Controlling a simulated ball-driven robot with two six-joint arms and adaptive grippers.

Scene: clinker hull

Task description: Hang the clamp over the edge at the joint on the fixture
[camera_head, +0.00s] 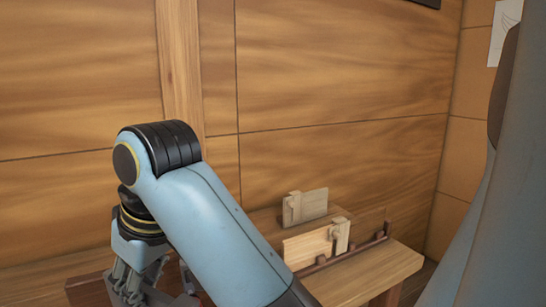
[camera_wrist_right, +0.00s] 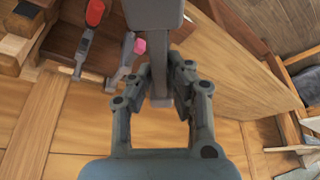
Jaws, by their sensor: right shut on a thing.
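My right gripper (camera_wrist_right: 158,85) is shut on a grey thing with a wide block (camera_wrist_right: 153,14) and a narrower bar between the fingers. I cannot tell for sure that it is the clamp. In the head view the right gripper (camera_head: 143,290) is at the bottom left, partly cut off, and what it holds is hidden. At the right, a pale upright board (camera_head: 304,247) stands on a wooden bench, with a small wooden block piece (camera_head: 340,235) over its top edge near the right end. Which part is the joint cannot be told. My left gripper is not in view.
A second board (camera_head: 315,205) with a similar piece (camera_head: 292,208) stands behind. A dark rail (camera_head: 350,253) runs along the bench (camera_head: 383,270). In the wrist view, a red-handled tool (camera_wrist_right: 94,13) and a pink-tipped tool (camera_wrist_right: 139,46) lie near the grippers.

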